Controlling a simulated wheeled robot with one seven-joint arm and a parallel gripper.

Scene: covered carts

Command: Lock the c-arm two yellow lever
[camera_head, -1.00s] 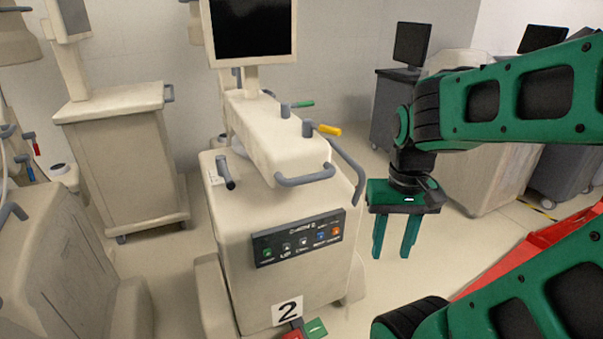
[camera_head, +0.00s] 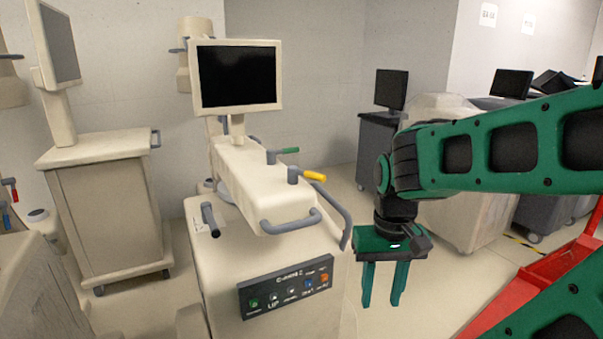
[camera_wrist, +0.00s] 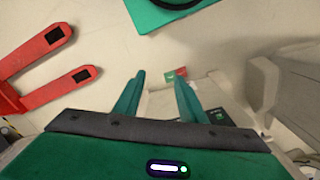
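The c-arm two is a cream machine (camera_head: 262,259) in the centre of the head view, with a monitor and a front button panel (camera_head: 287,288). Its yellow lever (camera_head: 314,176) sits on top of the column at the right side and points right. A green lever (camera_head: 288,150) stands just behind it. My gripper (camera_head: 382,285) hangs fingers down to the right of the machine, lower than the yellow lever and apart from it. The two green fingers are spread with nothing between them. In the wrist view my gripper (camera_wrist: 158,95) is also open and empty.
Grey handles (camera_head: 290,222) stick out at the front of the column. A cream cart (camera_head: 112,215) stands on the left. Covered carts (camera_head: 470,215) stand behind my arm. A red forked frame (camera_wrist: 38,70) lies on the floor. Floor between is clear.

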